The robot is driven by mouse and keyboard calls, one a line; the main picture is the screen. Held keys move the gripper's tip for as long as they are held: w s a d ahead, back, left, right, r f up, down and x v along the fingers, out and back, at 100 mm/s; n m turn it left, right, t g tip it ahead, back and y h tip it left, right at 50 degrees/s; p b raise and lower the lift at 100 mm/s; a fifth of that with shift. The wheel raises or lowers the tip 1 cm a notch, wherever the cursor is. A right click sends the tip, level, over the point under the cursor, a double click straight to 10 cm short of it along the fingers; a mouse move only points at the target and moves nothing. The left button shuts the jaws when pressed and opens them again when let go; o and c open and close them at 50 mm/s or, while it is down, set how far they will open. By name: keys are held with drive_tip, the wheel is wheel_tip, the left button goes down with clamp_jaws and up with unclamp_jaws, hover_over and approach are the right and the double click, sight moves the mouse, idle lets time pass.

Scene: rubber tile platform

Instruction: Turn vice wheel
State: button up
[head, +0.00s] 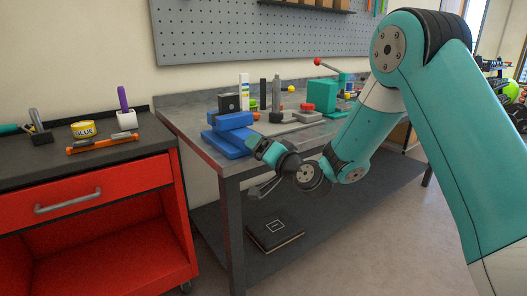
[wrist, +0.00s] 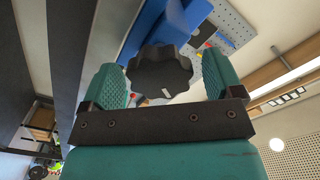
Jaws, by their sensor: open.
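The vice (head: 228,133) is blue and sits at the near left corner of the grey workbench. Its wheel (wrist: 162,70) is a black, lobed knob with a small white mark, seen face-on in the wrist view. In the head view I cannot make the wheel out behind my gripper (head: 257,143). My gripper (wrist: 164,78) is open, with one teal ridged finger on each side of the wheel in the picture. Gaps show between the fingers and the wheel, mostly on the right. How far the fingers reach around it I cannot tell.
A red drawer cabinet (head: 90,190) with glue and tools on top stands to the left. A dark book (head: 274,235) lies on the lower shelf.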

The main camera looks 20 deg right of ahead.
drive_tip(key=b+v, duration=1.6)
drive_tip(key=v, duration=0.1)
drive_tip(key=shift+s+b, duration=0.15)
drive_tip(key=shift+b, duration=0.15)
